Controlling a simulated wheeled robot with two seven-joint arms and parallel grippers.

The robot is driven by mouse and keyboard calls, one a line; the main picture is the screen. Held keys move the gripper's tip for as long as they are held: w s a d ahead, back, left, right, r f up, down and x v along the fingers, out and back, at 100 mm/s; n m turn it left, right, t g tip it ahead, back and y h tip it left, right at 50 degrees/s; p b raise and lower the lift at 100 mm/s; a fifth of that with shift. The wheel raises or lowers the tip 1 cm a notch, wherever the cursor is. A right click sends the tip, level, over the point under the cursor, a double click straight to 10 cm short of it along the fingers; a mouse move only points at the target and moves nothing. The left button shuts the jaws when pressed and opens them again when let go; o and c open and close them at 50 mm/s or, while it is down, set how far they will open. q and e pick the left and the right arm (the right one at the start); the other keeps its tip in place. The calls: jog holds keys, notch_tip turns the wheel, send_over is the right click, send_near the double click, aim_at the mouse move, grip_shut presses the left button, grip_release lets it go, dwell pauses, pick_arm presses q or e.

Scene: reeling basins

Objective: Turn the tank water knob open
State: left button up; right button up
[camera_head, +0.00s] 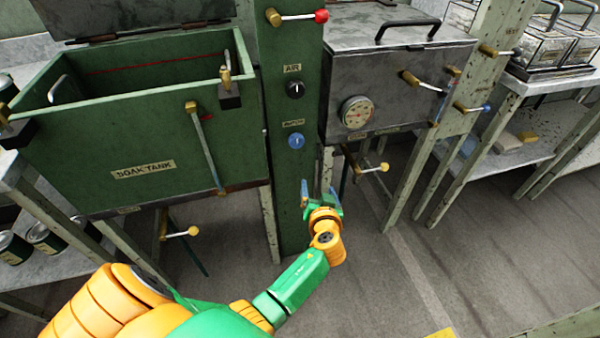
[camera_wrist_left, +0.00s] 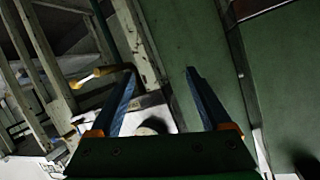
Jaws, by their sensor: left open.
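A round blue knob (camera_head: 296,141) sits on the front of the green post (camera_head: 290,190), under a small label I cannot read surely. A black knob (camera_head: 295,90) labelled AIR is above it. The green tank (camera_head: 100,140) marked SOAK TANK stands left of the post. My left gripper (camera_head: 319,194) is open and empty, below and slightly right of the blue knob, apart from it. In the left wrist view its two blue fingers (camera_wrist_left: 160,72) are spread, with a green surface on the right. No blue knob is clear there. My right gripper is out of view.
A red-tipped lever (camera_head: 300,16) is high on the post. Another white-tipped lever (camera_head: 182,233) is under the tank.

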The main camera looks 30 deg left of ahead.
pick_arm(q)
notch_tip(320, 180, up, 2)
jog(key=w+a+n+y+b, duration=0.1)
jog(key=a+n+y+b, duration=0.1)
jog(key=n+y+b, duration=0.2)
jog(key=n+y, duration=0.1)
jog(key=n, duration=0.1)
send_near(297, 142)
jog(key=w+a+f, duration=0.1)
jog(key=w+a, duration=0.1)
jog(key=shift+y, duration=0.3)
jog(key=x, duration=0.5)
jog(key=shift+w+a+r+p, duration=0.2)
jog(key=shift+a+r+p, duration=0.05)
jog(key=shift+r+p, duration=0.1)
jog(key=shift+w+a+f, duration=0.1)
jog(key=shift+w+a, duration=0.1)
jog(key=shift+a, duration=0.15)
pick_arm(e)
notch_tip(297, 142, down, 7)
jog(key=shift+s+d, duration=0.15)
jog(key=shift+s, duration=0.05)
